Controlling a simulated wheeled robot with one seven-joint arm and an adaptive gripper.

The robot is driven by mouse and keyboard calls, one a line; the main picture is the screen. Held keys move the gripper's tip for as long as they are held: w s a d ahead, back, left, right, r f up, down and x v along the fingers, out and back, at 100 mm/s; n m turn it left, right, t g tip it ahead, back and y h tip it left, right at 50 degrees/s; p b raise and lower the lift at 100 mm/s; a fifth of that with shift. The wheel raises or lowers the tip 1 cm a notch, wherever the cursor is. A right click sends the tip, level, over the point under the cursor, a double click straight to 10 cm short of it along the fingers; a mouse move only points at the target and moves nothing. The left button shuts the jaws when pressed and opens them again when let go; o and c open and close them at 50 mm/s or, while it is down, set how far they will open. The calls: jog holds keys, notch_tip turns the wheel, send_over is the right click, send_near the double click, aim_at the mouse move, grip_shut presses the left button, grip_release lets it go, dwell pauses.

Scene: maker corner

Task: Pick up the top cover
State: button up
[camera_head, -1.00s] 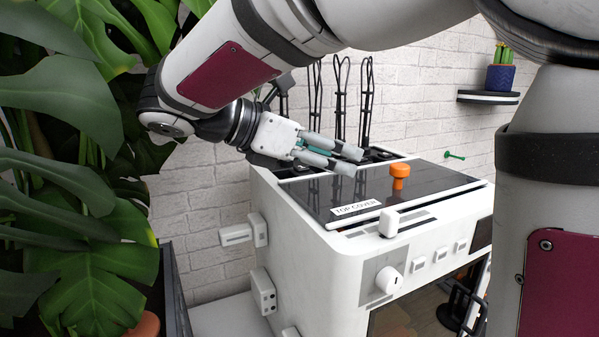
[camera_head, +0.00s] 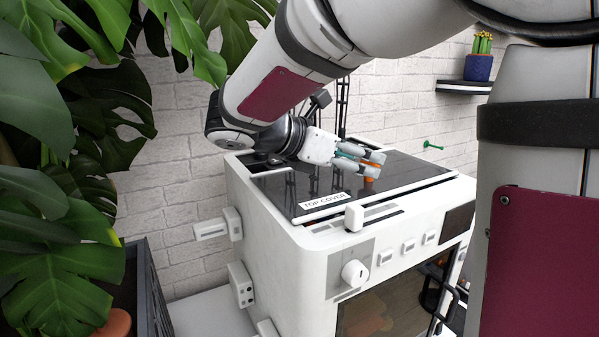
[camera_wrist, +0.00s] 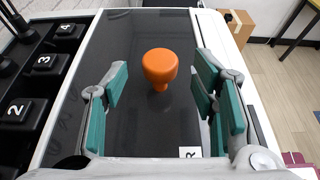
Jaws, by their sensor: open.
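The top cover (camera_head: 300,190) is a dark glossy panel lying flat on top of a white machine, with a white label reading TOP COVER along its front edge. The cover (camera_wrist: 140,125) fills the middle of the wrist view. An orange knob (camera_wrist: 160,66) stands up from it. In the head view the knob (camera_head: 371,171) is partly hidden behind my fingers. My gripper (camera_head: 377,164) is open above the cover, close to the knob. In the wrist view the knob appears between and beyond the two green-padded fingers (camera_wrist: 165,95), touching neither.
The white machine (camera_head: 280,265) has a dial, buttons and a glazed front door. Numbered black slots (camera_wrist: 45,65) line one side of the cover. A leafy plant (camera_head: 60,200) crowds the left. A brick wall stands behind, with a cactus pot (camera_head: 478,68) on a shelf.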

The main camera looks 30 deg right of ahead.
jog(key=shift+x, duration=1.85)
jog(key=shift+r, duration=0.1)
grip_shut()
